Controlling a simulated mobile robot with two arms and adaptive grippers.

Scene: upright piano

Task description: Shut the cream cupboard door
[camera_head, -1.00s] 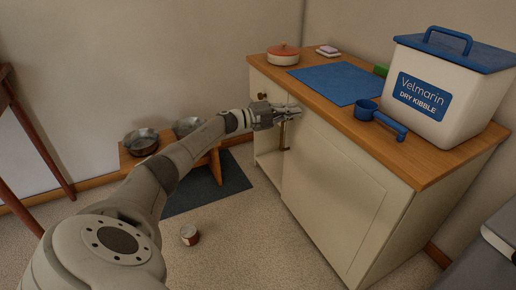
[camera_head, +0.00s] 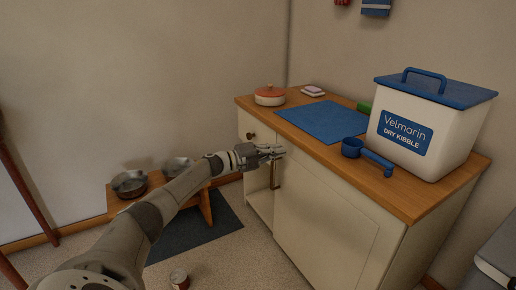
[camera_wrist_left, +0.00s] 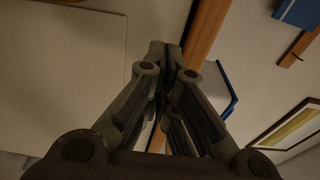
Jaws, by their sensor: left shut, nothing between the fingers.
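The cream cupboard door (camera_head: 325,225) is on the front of the cream cabinet and looks ajar, with a dark gap and inside shelf showing at its left edge. Its upright brass handle (camera_head: 274,176) is near that edge. My left gripper (camera_head: 280,152) is shut and empty, just above the handle near the door's upper left corner; I cannot tell whether it touches the door. In the left wrist view, the shut fingertips (camera_wrist_left: 172,50) are beside the wooden worktop edge (camera_wrist_left: 204,35), with a broad cream panel (camera_wrist_left: 65,70) at left. My right gripper is not in view.
A low stand with metal bowls (camera_head: 130,184) is left, behind my arm. A can (camera_head: 179,279) is on the floor.

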